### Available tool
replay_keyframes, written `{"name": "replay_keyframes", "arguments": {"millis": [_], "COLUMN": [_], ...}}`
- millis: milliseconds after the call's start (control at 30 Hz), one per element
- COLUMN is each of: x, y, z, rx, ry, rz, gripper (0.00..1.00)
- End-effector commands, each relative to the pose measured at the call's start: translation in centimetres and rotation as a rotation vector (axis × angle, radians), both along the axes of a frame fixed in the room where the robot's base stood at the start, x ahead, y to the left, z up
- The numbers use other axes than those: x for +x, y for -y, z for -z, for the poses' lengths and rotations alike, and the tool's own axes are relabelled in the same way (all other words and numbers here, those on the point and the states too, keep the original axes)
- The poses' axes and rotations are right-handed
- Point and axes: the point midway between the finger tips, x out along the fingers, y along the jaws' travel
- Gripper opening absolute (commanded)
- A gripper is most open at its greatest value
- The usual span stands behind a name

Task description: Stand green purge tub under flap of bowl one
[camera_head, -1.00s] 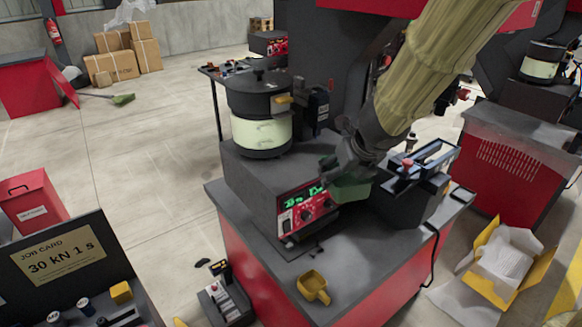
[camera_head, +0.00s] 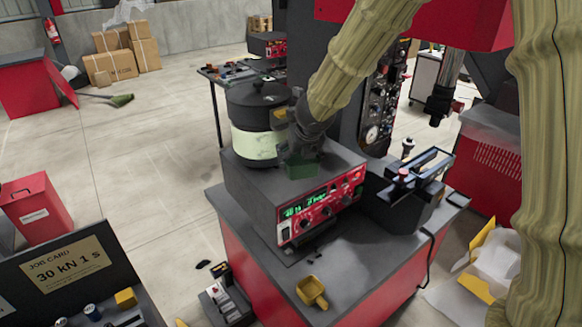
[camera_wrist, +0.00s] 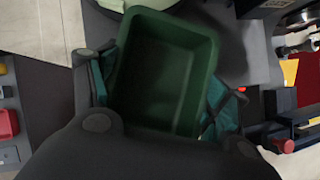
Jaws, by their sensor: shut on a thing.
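The green purge tub (camera_head: 301,168) is in my gripper (camera_head: 303,152), beside the front right of the bowl feeder (camera_head: 258,143). In the wrist view the tub (camera_wrist: 163,75) is open-topped and looks empty, with my gripper (camera_wrist: 160,105) shut on it. The feeder is a dark-lidded drum with a pale band, standing on a grey box with a red control panel (camera_head: 320,208). The tub is just above or on the grey box top; I cannot tell if it touches. The flap is not clear; a yellow part (camera_head: 281,113) on the drum's side is partly hidden by my wrist.
A yellow scoop (camera_head: 312,291) lies on the grey bench top (camera_head: 350,262) in front of the panel. A dark fixture with a rail (camera_head: 415,180) stands right of the feeder box. A tall machine column with gauges (camera_head: 375,105) rises behind.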

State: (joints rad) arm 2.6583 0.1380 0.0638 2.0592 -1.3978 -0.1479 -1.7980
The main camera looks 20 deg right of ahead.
Motion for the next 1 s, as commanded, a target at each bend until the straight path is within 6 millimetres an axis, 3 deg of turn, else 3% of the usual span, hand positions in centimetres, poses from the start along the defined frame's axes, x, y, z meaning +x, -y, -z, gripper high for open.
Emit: {"name": "replay_keyframes", "arguments": {"millis": [200,333,667,1000], "x": [2.4,2.3,2.3,2.3], "y": [-0.8,-0.8,-0.7,-0.8], "z": [-0.2,1.9,3.4,6.6], "rx": [0.001,-0.004,-0.002,-0.002], "ry": [0.000,-0.001,0.000,0.000], "rz": [0.001,0.000,0.001,0.000], "gripper": [0.48,0.48,0.48,0.48]}}
